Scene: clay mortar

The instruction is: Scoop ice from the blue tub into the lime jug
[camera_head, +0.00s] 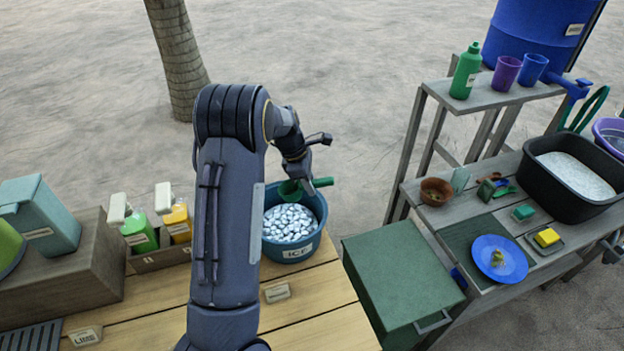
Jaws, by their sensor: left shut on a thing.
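The blue tub (318,208) with the ICE label stands near the far edge of the wooden table and is filled with pale ice lumps (289,222). My left gripper (303,178) is over the tub, shut on a green scoop (322,183). The scoop's bowl is low over the ice at the tub's far side; whether it touches or holds ice I cannot tell. A lime-green rounded thing (9,248), perhaps the lime jug, is cut off at the left edge. A LIME label (86,336) lies on the table. My right gripper is not in view.
A teal container (41,216) stands on a wooden box (68,275) at left. Green (138,236) and yellow (178,222) bottles stand left of my arm. A green chest (400,278) and shelves with a black basin (555,195) are at right.

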